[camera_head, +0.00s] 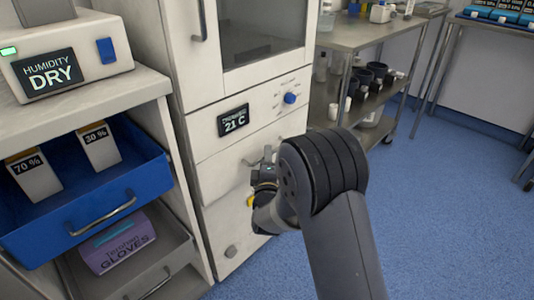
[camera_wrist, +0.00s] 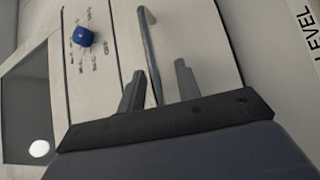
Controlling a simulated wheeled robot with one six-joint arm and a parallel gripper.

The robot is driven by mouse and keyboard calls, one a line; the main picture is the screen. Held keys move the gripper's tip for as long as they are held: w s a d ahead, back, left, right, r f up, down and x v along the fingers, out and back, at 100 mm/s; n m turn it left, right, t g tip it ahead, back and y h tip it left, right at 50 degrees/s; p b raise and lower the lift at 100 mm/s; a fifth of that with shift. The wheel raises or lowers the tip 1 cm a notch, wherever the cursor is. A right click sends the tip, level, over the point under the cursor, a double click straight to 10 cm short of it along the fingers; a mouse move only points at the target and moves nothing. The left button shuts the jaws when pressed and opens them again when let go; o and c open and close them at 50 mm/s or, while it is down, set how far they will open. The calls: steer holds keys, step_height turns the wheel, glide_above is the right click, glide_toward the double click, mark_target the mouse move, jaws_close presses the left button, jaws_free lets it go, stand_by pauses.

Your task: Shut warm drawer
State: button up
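The drawer that I take as the warm drawer has a pale front (camera_head: 222,170) with a metal bar handle (camera_head: 268,155), low in the white cabinet under the 21 C display. I cannot tell whether it stands out from the cabinet. My gripper (camera_head: 264,172) is at this handle, partly hidden by my own arm. In the wrist view, my gripper (camera_wrist: 160,84) has its two fingers apart, one on each side of the handle (camera_wrist: 149,45). The drawer front (camera_wrist: 190,35) lies behind them. Contact between fingers and handle is not clear.
At left, a blue drawer (camera_head: 150,190) stands open with 70% and 30% boxes. Below it, an open grey drawer holds a gloves box (camera_head: 117,243). The 21 C display (camera_head: 233,120) and a blue knob (camera_head: 290,98) sit above. A metal cart (camera_head: 352,38) stands right; blue floor is clear.

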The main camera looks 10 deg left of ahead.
steer(key=s+d+p, duration=0.1)
steer(key=s+p, duration=0.1)
steer(key=s, duration=0.7)
steer(key=shift+s+d+f, duration=0.15)
steer(key=shift+f, duration=0.15)
steer(key=w+b, duration=0.1)
steer(key=w, duration=0.2)
steer(key=w+b, duration=0.1)
steer(key=w, duration=0.3)
steer(key=w+a+r, duration=0.1)
steer(key=w, duration=0.2)
steer(key=shift+w+a+b, duration=0.1)
steer(key=shift+w+b, duration=0.2)
steer(key=shift+b, duration=0.1)
steer(key=shift+s+d+r, duration=0.1)
steer(key=shift+s+d, duration=0.05)
steer(key=shift+d, duration=0.15)
steer(key=shift+s+d, duration=0.55)
steer(key=shift+d, duration=0.15)
steer(key=shift+a, duration=0.1)
